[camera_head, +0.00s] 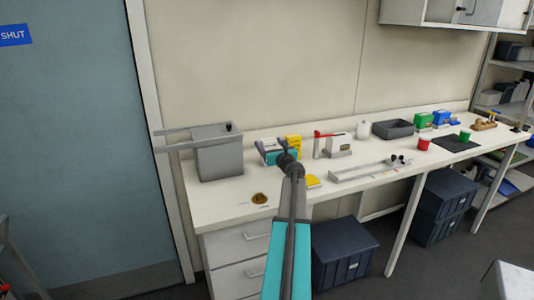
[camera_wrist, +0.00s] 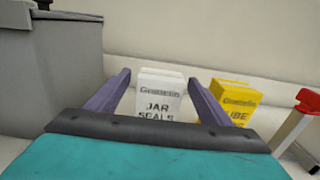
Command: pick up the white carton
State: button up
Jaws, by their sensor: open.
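The white carton (camera_wrist: 160,97), marked "JAR SEALS", stands upright at the back of the bench in the wrist view. My gripper (camera_wrist: 159,77) is open, with its two purple fingers on either side of the carton in the picture. I cannot tell whether the fingertips reach past its front face. The carton's lower part is hidden by the teal gripper body. In the head view my gripper (camera_head: 273,151) is low over the bench, and the carton there is mostly hidden behind it and hard to make out.
A yellow carton (camera_wrist: 237,98) stands close right of the white one. A red-topped device (camera_wrist: 306,102) is farther right. A large grey container (camera_head: 218,155) stands to the left. The wall is close behind. The bench's front left (camera_head: 225,205) is mostly clear.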

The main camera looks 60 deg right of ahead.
aim_at(268, 140)
jog(key=shift+x, duration=0.8)
jog(key=c, duration=1.2)
jog(key=shift+r, duration=0.15)
jog(key=shift+r, duration=1.35)
jog(key=shift+s+a+r, duration=0.1)
jog(key=shift+a+r, duration=0.05)
jog(key=shift+r, duration=0.15)
jog(key=s+a, duration=0.4)
jog(key=a, duration=0.2)
jog(key=s+a+r+b, duration=0.1)
jog(key=s+a, duration=0.3)
jog(key=a, duration=0.3)
jog(key=shift+a+r+b, duration=0.15)
jog(key=shift+r+b, duration=0.05)
jog(key=shift+b, duration=0.1)
jog(key=shift+s, duration=0.15)
